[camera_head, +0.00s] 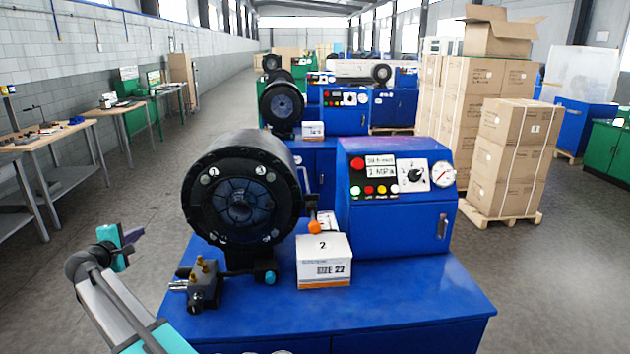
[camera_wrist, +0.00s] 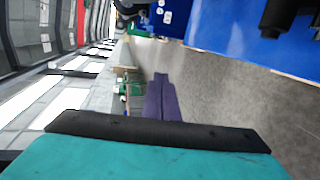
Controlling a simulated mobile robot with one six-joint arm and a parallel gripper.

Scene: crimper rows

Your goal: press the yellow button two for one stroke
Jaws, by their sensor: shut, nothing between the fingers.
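The nearest crimper has a blue control box (camera_head: 395,205) to the right of its round black crimping head (camera_head: 240,190). A row of small coloured buttons is on the box's front panel. A small yellow button (camera_head: 381,190) is in that row, below the pressure display and left of the dark knob. A white box (camera_head: 324,262) marked 2 and SIZE 22 stands in front. My gripper (camera_wrist: 158,78) shows in the wrist view with its two dark purple fingers together and empty. In the head view my arm is at the lower left, well apart from the buttons.
The blue machine table (camera_head: 400,298) carries a brass-fitted tool (camera_head: 204,285) at its front left. More crimpers (camera_head: 281,105) stand behind in a row. Cardboard boxes (camera_head: 513,155) on a pallet stand at the right. Workbenches line the left wall. The aisle floor (camera_head: 130,195) is clear.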

